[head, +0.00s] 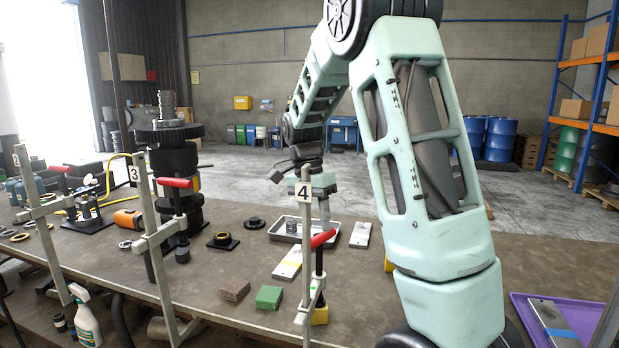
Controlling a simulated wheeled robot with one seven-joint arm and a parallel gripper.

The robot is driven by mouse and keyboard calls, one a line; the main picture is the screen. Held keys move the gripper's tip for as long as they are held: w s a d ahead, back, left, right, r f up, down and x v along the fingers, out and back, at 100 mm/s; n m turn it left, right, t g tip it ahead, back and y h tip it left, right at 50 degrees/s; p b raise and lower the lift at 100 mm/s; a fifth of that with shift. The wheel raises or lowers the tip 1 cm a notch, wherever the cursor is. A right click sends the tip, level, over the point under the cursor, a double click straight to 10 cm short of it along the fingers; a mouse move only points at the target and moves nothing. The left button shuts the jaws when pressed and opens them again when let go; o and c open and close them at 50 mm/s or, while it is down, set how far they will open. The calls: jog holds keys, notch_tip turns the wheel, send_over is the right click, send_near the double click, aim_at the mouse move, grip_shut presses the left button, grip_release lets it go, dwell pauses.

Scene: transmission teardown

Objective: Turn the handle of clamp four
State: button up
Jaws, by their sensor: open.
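Clamp four (306,270) stands at the table's near edge, an upright metal bar with a white "4" plate on top. Its red handle (322,238) slants up to the right above a dark spindle. My gripper (318,210) points down behind the number plate, above and seemingly beyond the handle, over the metal tray. The plate hides part of its fingers. It is open, and I see nothing held. I see no contact with the handle, though the depth between them is hard to judge.
Clamp three (150,225) and clamp two (40,215) stand along the edge to the left. A metal tray (282,237), a green block (269,298) and a brown block (234,290) lie near clamp four. A tall gear stack (172,165) stands left. A purple tray (590,342) is at right.

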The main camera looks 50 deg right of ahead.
notch_tip(320, 180, up, 14)
jog(key=w+b, duration=0.1)
jog(key=w, duration=0.1)
jog(key=shift+w+b, duration=0.3)
jog(key=shift+w, duration=0.1)
jog(key=a+f+n+t+b, duration=0.1)
jog(key=a+f+n, duration=0.5)
jog(key=a, duration=0.6)
jog(key=a+f+n+b, duration=0.1)
jog(key=a+f+n, duration=0.45)
jog(key=a, duration=0.65)
jog(key=s+a+f+n, duration=0.6)
jog(key=s+a+n, duration=0.1)
jog(key=s, duration=0.3)
jog(key=s+a+f+n+t, duration=0.1)
jog(key=s+a+f+n, duration=0.5)
jog(key=s+a+n, duration=0.2)
jog(key=shift+s+a+f+y+b, duration=0.3)
jog(key=shift+s+a+b, duration=0.15)
jog(key=shift+s, duration=0.8)
